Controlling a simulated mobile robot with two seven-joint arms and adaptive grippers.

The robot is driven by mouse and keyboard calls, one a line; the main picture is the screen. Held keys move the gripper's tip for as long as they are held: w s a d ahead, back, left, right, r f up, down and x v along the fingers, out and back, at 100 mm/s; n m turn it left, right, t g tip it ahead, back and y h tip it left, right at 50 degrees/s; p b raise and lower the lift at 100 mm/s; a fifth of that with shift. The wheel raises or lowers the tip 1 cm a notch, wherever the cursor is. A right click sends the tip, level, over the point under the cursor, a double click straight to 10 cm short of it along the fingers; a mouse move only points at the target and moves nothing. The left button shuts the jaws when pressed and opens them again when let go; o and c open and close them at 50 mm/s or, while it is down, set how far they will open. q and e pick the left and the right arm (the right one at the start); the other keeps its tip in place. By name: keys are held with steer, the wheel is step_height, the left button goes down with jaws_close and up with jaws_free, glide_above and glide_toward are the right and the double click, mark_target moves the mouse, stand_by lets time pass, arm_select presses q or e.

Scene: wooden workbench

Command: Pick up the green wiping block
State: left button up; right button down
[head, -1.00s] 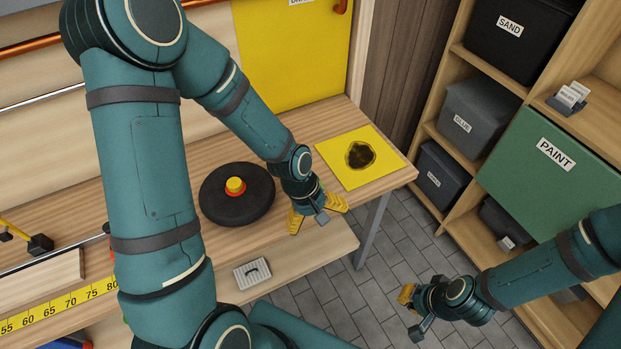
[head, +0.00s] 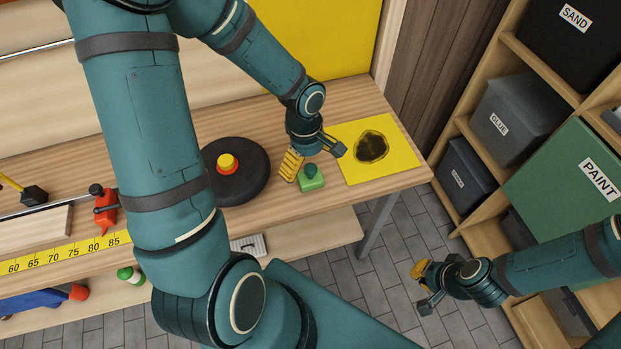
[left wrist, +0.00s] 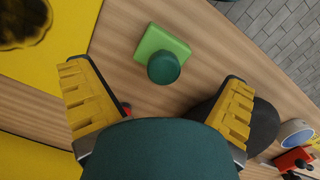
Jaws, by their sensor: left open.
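The green wiping block (head: 312,182) sits on the wooden bench near its front edge, with a round dark green knob on top. In the left wrist view the block (left wrist: 176,46) lies ahead of the fingertips, between their lines. My left gripper (head: 312,163) is open and empty, just behind the block in the head view; its yellow fingers (left wrist: 158,80) are spread wide in the left wrist view. My right gripper (head: 424,288) hangs over the floor at the right, away from the bench.
A yellow mat (head: 405,157) with a dark stain (head: 371,147) lies right of the block. A black disc (head: 240,188) with a red and yellow knob stands to its left. A shelf unit with labelled bins (head: 508,122) is at the right.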

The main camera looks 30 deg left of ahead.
mark_target(311, 178)
arm_select(q)
steer(key=shift+s+d+f+b, duration=0.1)
steer(key=shift+f+b, duration=0.2)
steer(key=shift+f, duration=0.6)
steer(key=shift+s+d+f+b, duration=0.15)
steer(key=shift+f+b, duration=0.15)
steer(key=shift+f, duration=0.6)
steer(key=shift+s+d+f+b, duration=0.1)
steer(key=shift+f+b, duration=0.2)
steer(key=shift+f, duration=0.6)
steer(key=c, duration=1.2)
